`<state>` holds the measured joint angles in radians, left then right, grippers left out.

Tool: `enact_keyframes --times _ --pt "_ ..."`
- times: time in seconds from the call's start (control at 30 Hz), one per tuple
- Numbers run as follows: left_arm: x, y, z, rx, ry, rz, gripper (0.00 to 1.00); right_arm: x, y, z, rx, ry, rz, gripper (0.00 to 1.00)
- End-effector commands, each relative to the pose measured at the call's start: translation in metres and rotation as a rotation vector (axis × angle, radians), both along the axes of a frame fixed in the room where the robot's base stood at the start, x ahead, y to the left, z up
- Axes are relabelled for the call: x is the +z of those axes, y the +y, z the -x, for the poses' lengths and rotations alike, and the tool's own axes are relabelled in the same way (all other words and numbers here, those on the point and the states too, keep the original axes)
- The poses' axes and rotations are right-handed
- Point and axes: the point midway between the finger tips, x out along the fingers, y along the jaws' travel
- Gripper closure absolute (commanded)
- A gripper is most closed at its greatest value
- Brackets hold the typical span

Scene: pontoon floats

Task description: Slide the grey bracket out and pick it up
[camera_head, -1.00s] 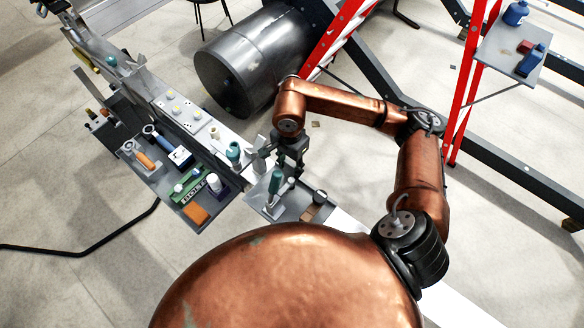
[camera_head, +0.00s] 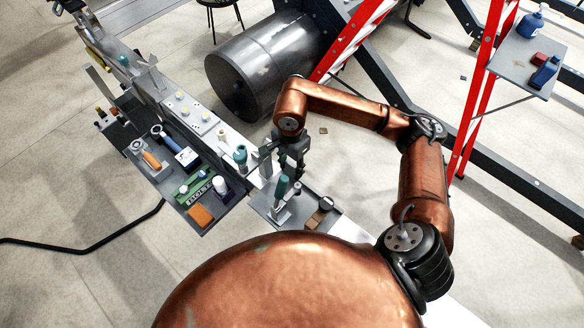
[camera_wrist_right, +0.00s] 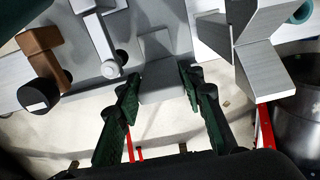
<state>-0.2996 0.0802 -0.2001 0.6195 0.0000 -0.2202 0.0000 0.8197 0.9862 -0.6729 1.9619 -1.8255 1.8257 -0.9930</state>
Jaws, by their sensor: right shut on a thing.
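In the right wrist view, the grey bracket (camera_wrist_right: 163,82) is a plain plate with a bent face. It lies between the two dark green fingers of my right gripper (camera_wrist_right: 162,92), which is shut on it. It extends up toward the grey bench surface, and I cannot tell whether it still touches that surface. The bracket is hard to make out there, mostly hidden by the gripper. My left gripper is not in view.
An angled metal plate (camera_wrist_right: 248,42) stands close right of the fingers in the wrist view.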

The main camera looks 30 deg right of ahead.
Motion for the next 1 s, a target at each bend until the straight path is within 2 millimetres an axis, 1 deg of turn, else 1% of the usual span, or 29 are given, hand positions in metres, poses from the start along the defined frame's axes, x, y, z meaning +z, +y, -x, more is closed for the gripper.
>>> enact_keyframes --times 0.13,0.17,0.43,0.47,0.77,0.87,1.0 --pt "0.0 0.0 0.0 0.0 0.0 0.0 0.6 0.0 0.0 0.0 0.0 0.0 0.0 0.94" --pt "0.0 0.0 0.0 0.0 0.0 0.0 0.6 0.0 0.0 0.0 0.0 0.0 0.0 0.64" --pt "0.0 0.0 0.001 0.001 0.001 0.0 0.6 0.0 0.0 0.0 0.0 0.0 0.0 0.45" --pt "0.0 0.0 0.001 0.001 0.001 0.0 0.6 0.0 0.0 0.0 0.0 0.0 0.0 0.44" --pt "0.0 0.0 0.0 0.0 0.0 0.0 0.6 0.002 0.0 0.0 0.0 -0.001 0.0 0.44" --pt "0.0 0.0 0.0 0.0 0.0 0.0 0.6 0.011 0.0 -0.001 0.0 -0.002 -0.001 0.44" --pt "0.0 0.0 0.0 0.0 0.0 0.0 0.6 0.036 0.0 -0.001 0.0 -0.005 0.0 0.44"
